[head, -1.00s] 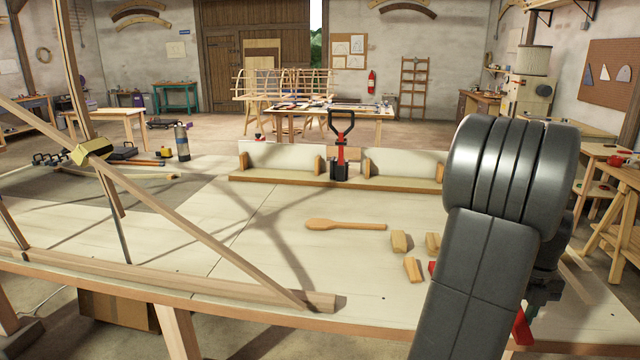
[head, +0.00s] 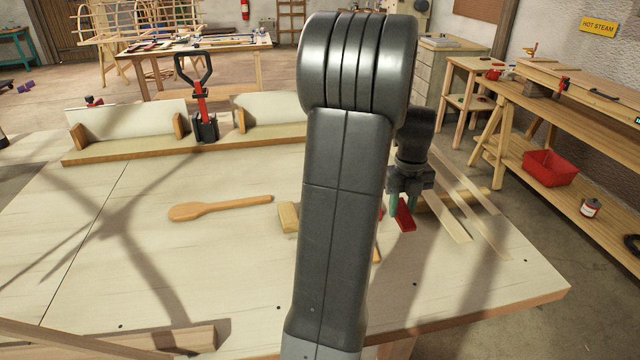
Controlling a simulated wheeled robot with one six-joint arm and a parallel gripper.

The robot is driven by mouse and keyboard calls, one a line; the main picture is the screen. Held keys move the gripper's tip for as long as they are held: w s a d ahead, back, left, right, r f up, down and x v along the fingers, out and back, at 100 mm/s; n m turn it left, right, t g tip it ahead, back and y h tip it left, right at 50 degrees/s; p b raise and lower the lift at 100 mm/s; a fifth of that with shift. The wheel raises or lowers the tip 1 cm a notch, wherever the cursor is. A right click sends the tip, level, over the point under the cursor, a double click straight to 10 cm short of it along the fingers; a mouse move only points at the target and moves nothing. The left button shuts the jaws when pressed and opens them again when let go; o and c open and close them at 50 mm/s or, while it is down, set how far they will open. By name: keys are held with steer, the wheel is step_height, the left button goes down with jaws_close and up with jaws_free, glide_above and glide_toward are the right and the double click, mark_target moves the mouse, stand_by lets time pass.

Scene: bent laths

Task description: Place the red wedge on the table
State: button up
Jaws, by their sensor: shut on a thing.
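The red wedge (head: 405,217) is in the head view, right of my arm. My gripper (head: 404,204) points down and is shut on it, with a greenish fingertip on each side. The wedge is over the right part of the pale work table (head: 240,255); I cannot tell whether its lower end touches the tabletop. Another small bit of red (head: 379,214) shows at the edge of my arm, mostly hidden by it.
A wooden block (head: 288,217) is partly hidden behind my arm. A wooden paddle (head: 220,207) lies left of it. Thin pale laths (head: 470,200) lie right of the wedge. The table's front right area is clear. A side bench (head: 590,125) stands at the right.

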mark_target(394, 246)
steer(key=shift+s+f, duration=0.15)
steer(key=shift+f, duration=0.05)
step_height(394, 246, down, 10)
steer(key=shift+r+p, duration=0.2)
steer(key=shift+p, duration=0.15)
steer(key=shift+f, duration=0.2)
steer(key=o, duration=1)
steer(key=shift+c, duration=0.2)
steer(key=shift+r, duration=0.15)
step_height(394, 246, up, 12)
steer(key=shift+r, duration=0.1)
